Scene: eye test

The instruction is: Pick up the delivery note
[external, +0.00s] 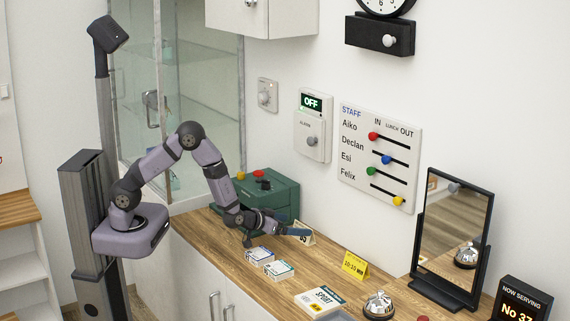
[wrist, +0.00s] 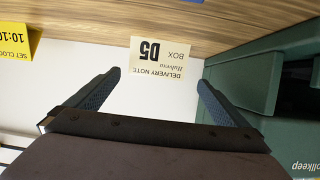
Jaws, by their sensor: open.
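The delivery note (wrist: 158,58) is a small cream card printed "DELIVERY NOTE", "BOX" and "D5", upside down in the wrist view. It stands on the wooden counter close to the white wall. In the external view the note (external: 308,238) is partly hidden behind my gripper. My gripper (external: 297,229) is open and empty, low over the counter by the note. In the wrist view the note shows just past the fingertips of my gripper (wrist: 158,78), between them in the picture. I cannot tell whether either finger touches it.
A green box (external: 268,190) is close beside my gripper, and also in the wrist view (wrist: 255,90). Two small card packs (external: 270,262) lie in front. A yellow sign (external: 355,265), a book (external: 320,300), a bell (external: 378,304) and a mirror (external: 452,235) stand rightward.

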